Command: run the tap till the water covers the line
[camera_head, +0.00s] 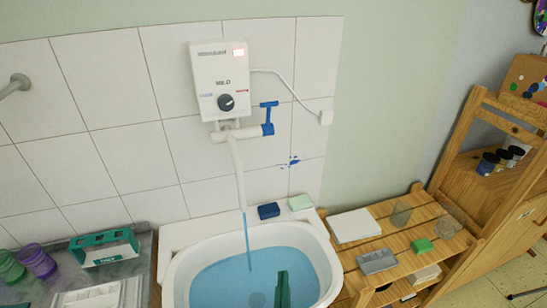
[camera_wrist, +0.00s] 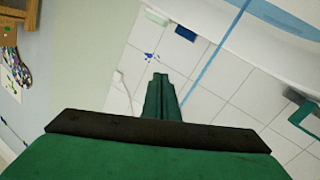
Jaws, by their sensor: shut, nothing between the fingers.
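The white basin (camera_head: 180,262) holds blue water (camera_head: 225,275), with a band of bare white wall above it. I cannot make out a line on that wall. A thin blue stream (camera_head: 247,240) falls from the tap spout (camera_head: 238,170) into the water; it also shows in the wrist view (camera_wrist: 213,62). The tap's blue lever (camera_head: 268,116) sits at the right end of the valve, under a white heater box (camera_head: 219,80). My green gripper (camera_head: 282,281) is shut and empty, over the basin right of the stream. Its fingers show shut in the wrist view (camera_wrist: 160,84).
A blue sponge (camera_head: 268,211) and a pale green one (camera_head: 300,203) lie on the basin's back ledge. A wooden slatted rack (camera_head: 395,238) stands to the right. A grey counter (camera_head: 140,250) with a green holder (camera_head: 105,248) and purple and green cups is to the left.

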